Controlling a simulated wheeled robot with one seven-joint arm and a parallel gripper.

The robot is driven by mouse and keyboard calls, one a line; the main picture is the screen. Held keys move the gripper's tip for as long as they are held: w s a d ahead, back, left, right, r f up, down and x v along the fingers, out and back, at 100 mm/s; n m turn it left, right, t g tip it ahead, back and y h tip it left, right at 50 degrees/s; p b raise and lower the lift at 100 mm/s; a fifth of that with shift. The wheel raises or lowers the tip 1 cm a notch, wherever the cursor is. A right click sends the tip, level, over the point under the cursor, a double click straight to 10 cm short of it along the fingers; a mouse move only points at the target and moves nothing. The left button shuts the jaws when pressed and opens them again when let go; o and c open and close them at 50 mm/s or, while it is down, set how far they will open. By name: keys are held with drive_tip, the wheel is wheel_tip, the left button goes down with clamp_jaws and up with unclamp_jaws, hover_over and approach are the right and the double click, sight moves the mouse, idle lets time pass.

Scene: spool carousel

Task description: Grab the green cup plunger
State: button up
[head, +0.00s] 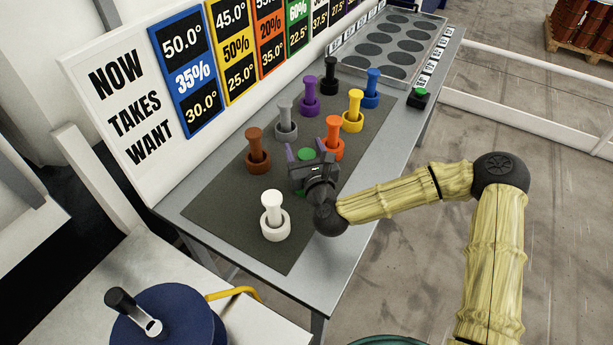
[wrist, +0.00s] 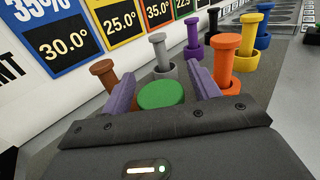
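The green cup plunger shows in the head view as a round green top (head: 306,154) at my gripper, with a bit of green low beside the gripper body. In the wrist view its green disc top (wrist: 161,95) sits between my two purple fingers. My gripper (head: 303,153) is over the dark mat, with its fingers apart on either side of the green top. In the wrist view the gripper (wrist: 160,88) shows gaps between the fingers and the disc. The plunger's lower part and its cup are mostly hidden by my gripper.
Close around stand an orange plunger (head: 334,130), a brown one (head: 255,145), a grey one (head: 285,107) and a white one (head: 272,205), each in its cup. Purple, yellow, black and blue ones stand farther back. A sign board (head: 118,92) lines the table's left side.

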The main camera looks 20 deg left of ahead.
drive_tip(key=c, duration=1.2)
wheel_tip(320, 180, up, 10)
drive_tip(key=shift+r, duration=0.1)
